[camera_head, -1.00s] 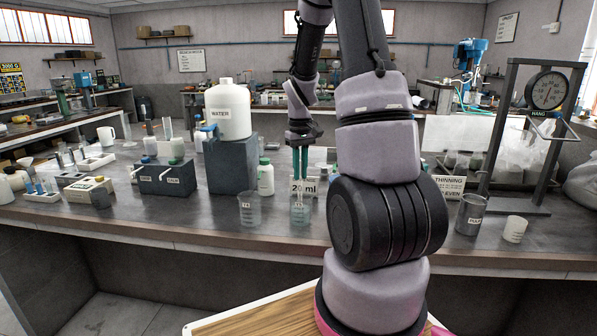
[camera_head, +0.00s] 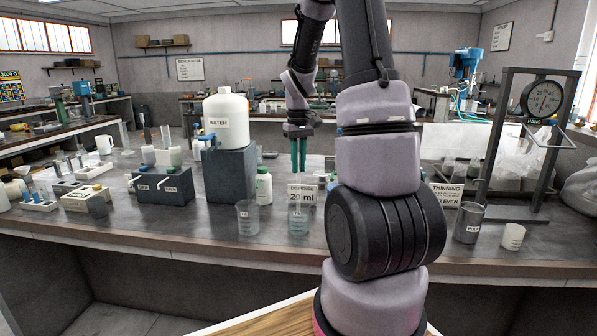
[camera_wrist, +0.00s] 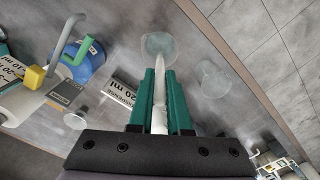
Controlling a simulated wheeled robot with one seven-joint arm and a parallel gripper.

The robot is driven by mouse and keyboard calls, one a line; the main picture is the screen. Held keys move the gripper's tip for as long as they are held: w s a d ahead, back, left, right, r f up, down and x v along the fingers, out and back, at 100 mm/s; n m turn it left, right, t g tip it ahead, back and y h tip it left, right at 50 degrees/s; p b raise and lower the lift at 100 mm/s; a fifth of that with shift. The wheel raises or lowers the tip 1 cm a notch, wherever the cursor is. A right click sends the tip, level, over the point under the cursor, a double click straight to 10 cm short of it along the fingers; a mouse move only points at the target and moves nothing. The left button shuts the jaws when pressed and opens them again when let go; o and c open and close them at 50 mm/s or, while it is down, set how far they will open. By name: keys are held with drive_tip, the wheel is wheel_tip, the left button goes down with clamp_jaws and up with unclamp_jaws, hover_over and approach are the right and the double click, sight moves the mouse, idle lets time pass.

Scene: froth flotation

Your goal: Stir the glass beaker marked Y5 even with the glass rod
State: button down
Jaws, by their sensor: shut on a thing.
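My gripper (camera_head: 299,170) has green fingers pointing down above a glass beaker (camera_head: 298,224) near the front of the bench. The beaker holds pale blue-green liquid; its small mark is too blurred to read surely. The fingers are shut on the pale glass rod (camera_wrist: 160,95), which points toward the mouth of that beaker, also seen in the wrist view (camera_wrist: 158,43). I cannot tell how deep the rod's end is, or whether the liquid is even. A second, clear beaker (camera_head: 249,220) stands just left of it, apart.
A sign reading 20 ml (camera_head: 307,194) stands behind the beaker. A white water jug (camera_head: 227,130) on a dark block (camera_head: 228,175) and a white bottle (camera_head: 264,186) stand left. A grey metal beaker (camera_head: 468,222) and a white cup (camera_head: 513,237) stand right.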

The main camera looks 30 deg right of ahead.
drive_tip(key=shift+r, duration=3.25)
drive_tip(key=shift+d, duration=0.1)
